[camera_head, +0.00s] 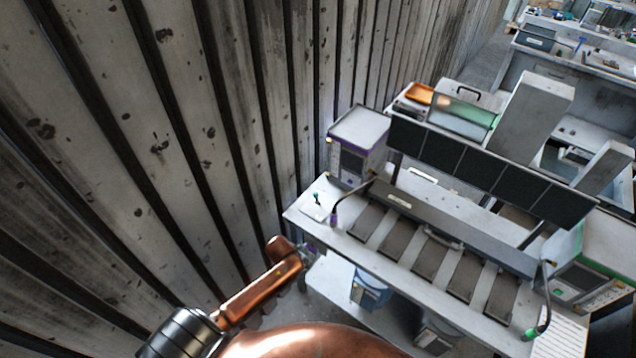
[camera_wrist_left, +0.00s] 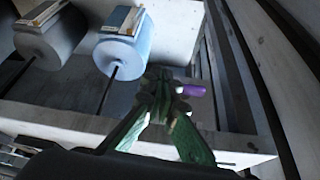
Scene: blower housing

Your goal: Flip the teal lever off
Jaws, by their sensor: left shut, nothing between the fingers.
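The teal lever (camera_head: 317,196) stands on a small white base plate (camera_head: 316,212) at the left end of the workbench (camera_head: 345,240). It is small in the head view, and its exact tilt is hard to tell. My left gripper (camera_head: 310,250) is just below the bench's left front edge, apart from the lever. In the left wrist view, its green fingers (camera_wrist_left: 160,82) come together at the tips, with nothing held. The lever cannot be made out in the left wrist view. My right gripper is not in view.
A purple-trimmed box (camera_head: 358,143) and a purple-handled tool (camera_head: 333,218) stand near the lever. A ribbed wall (camera_head: 230,130) rises left of my arm.

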